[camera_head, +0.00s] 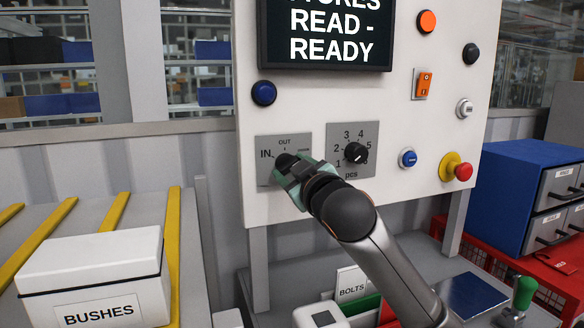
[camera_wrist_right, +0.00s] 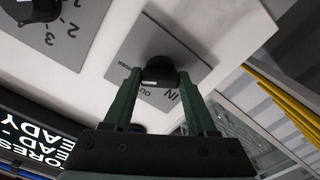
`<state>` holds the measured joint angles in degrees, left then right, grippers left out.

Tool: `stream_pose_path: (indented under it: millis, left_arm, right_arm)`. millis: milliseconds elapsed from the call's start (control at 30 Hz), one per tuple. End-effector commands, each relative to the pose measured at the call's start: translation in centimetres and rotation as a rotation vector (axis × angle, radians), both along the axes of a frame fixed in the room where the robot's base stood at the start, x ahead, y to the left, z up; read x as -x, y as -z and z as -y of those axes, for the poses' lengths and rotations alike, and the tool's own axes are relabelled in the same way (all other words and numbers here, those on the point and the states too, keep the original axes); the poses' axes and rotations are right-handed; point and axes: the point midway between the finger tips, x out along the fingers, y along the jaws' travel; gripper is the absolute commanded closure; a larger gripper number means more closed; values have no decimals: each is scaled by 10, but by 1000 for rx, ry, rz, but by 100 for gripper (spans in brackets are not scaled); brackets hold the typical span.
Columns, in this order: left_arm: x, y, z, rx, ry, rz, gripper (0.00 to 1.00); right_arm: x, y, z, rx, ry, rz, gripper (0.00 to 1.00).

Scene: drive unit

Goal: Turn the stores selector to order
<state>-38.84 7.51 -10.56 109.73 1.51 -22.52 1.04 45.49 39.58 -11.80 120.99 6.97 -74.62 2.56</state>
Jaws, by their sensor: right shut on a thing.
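The stores selector is a black knob (camera_head: 285,160) on a grey plate (camera_head: 265,150) at the lower left of the white panel. The plate is lettered IN at left and OUT at top; a third word at right is too small to read surely. My right gripper (camera_head: 292,170), with green fingers, is shut on the knob. In the right wrist view the fingers (camera_wrist_right: 159,77) stand on either side of the knob (camera_wrist_right: 160,68). The knob's pointer is not clear. The screen (camera_head: 325,35) reads "READ - READY" under a cut-off line. My left gripper is not in view.
A second knob (camera_head: 355,152) marked 1 to 6 pcs sits just right of the selector. A red and yellow stop button (camera_head: 457,168) and several other buttons are farther right. A white BUSHES box (camera_head: 95,275) stands at lower left.

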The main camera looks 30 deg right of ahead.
Motion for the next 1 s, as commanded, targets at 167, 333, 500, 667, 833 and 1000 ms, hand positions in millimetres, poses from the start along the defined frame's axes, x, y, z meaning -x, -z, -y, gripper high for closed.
stream_pose_path:
  millis: [167, 333, 500, 667, 833, 1000]
  left_arm:
    - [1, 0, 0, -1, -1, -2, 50]
    - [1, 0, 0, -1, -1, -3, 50]
    - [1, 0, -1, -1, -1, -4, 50]
    - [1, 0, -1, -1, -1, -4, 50]
    - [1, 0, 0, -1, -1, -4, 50]
    - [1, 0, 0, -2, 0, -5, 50]
  right_arm:
    - [0, 0, 0, -35, 0, 9, 98]
    - [0, -1, 0, -45, 0, 12, 98]
    - [0, -1, 0, -44, -1, 12, 98]
    - [0, -1, 0, -44, -1, 12, 37]
    - [0, -1, 0, -42, -1, 12, 18]
    - [0, -1, 0, -42, 0, 11, 12]
